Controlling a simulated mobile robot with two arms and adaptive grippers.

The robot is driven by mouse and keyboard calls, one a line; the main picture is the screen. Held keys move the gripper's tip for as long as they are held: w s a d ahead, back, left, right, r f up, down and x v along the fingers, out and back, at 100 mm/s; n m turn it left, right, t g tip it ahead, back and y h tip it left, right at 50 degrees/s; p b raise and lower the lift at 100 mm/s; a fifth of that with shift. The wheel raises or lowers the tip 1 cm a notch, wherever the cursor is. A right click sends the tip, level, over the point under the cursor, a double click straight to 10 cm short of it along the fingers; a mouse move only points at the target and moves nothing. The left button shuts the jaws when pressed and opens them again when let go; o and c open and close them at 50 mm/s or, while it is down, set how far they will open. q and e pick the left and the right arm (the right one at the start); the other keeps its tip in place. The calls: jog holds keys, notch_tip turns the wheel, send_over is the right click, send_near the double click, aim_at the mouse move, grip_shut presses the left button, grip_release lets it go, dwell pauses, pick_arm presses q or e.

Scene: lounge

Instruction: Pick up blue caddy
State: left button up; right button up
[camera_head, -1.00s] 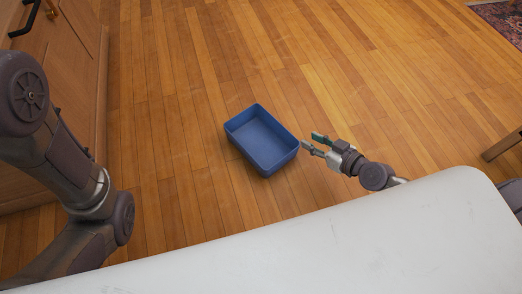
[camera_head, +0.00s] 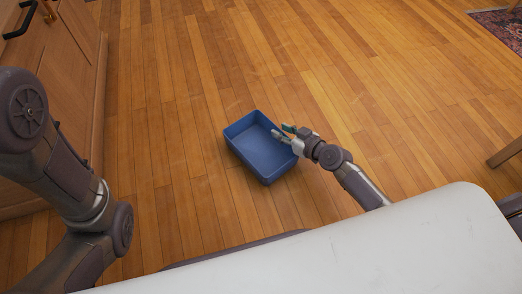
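The blue caddy (camera_head: 258,150) is an open, empty rectangular box on the wooden floor, near the middle of the head view. My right gripper (camera_head: 280,131) is at the caddy's right side, with its fingers over or at the right rim. The fingers are apart with a gap between them. I cannot tell whether they touch the rim. My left arm comes in from the left edge, but its gripper is out of the picture.
A wooden cabinet (camera_head: 75,90) with dark handles stands at the left. A wooden furniture leg (camera_head: 506,152) is at the right edge and a patterned rug (camera_head: 500,28) at the top right. The floor (camera_head: 370,70) around the caddy is clear.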

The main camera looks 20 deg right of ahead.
jog(key=shift+w+a+f, duration=0.1)
jog(key=shift+w, duration=0.2)
grip_shut()
